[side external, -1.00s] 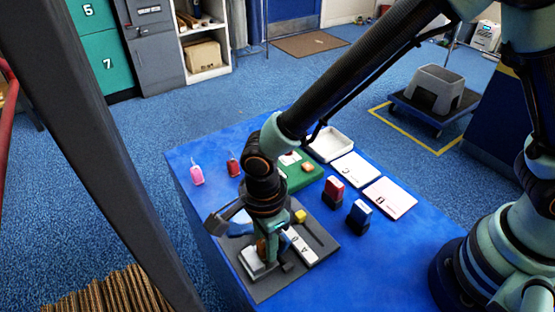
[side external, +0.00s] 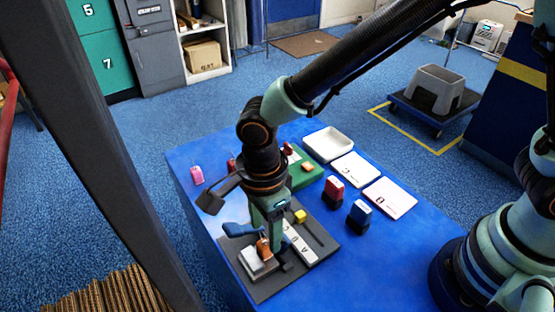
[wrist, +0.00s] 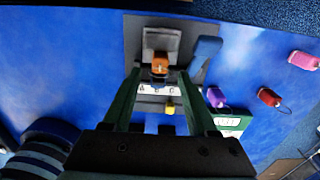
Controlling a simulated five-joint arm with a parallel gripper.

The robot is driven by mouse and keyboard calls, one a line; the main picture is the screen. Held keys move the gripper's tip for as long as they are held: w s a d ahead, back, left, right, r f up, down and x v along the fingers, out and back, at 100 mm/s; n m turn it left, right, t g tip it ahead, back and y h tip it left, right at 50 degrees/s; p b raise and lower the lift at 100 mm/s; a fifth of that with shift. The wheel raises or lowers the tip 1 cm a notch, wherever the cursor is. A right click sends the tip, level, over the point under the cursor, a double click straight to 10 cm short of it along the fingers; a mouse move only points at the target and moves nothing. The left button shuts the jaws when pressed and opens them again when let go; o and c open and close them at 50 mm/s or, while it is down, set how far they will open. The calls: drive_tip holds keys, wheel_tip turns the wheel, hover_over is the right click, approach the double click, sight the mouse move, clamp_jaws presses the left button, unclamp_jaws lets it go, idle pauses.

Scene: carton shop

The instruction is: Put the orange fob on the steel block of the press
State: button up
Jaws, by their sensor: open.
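The orange fob (side external: 264,246) stands at the edge of the pale steel block (side external: 254,264) of the press, seemingly resting on it. In the wrist view the fob (wrist: 160,64) overlaps the near edge of the steel block (wrist: 160,40); its contact underneath is hidden. My gripper (side external: 272,244) is right by the fob in the side view and partly covers it. In the wrist view my gripper (wrist: 159,76) is open, with one finger on each side of the fob's line and clear space between. The press's blue lever (side external: 240,229) stands beside the block.
A lettered strip (side external: 299,244) and a yellow cube (side external: 300,216) are on the dark base plate (side external: 322,238). A red stamp (side external: 334,188) and a blue stamp (side external: 358,214) stand right of it. A pink fob (side external: 197,175) is at far left. The blue tabletop's near right is clear.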

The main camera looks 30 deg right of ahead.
sight(266, 242)
wheel_tip(266, 242, up, 7)
drive_tip(key=w+d+r+n+t+y, duration=0.1)
drive_tip(key=w+d+r+n, duration=0.1)
drive_tip(key=d+r+n, duration=0.35)
drive_tip(key=w+d+r+n+t, duration=0.2)
drive_tip(key=d+n, duration=0.1)
drive_tip(key=d, duration=0.6)
drive_tip(key=s+d+r+n+t, duration=0.1)
drive_tip(key=d+n, duration=0.3)
drive_tip(key=d, duration=0.2)
drive_tip(key=s+d+r+n+t+h, duration=0.1)
drive_tip(key=s+d+n, duration=0.1)
drive_tip(key=d+n, duration=0.3)
drive_tip(key=shift+s+d+r+t, duration=0.25)
drive_tip(key=shift+d+r+t, duration=0.05)
drive_tip(key=shift+d, duration=1)
drive_tip(key=shift+n, duration=0.25)
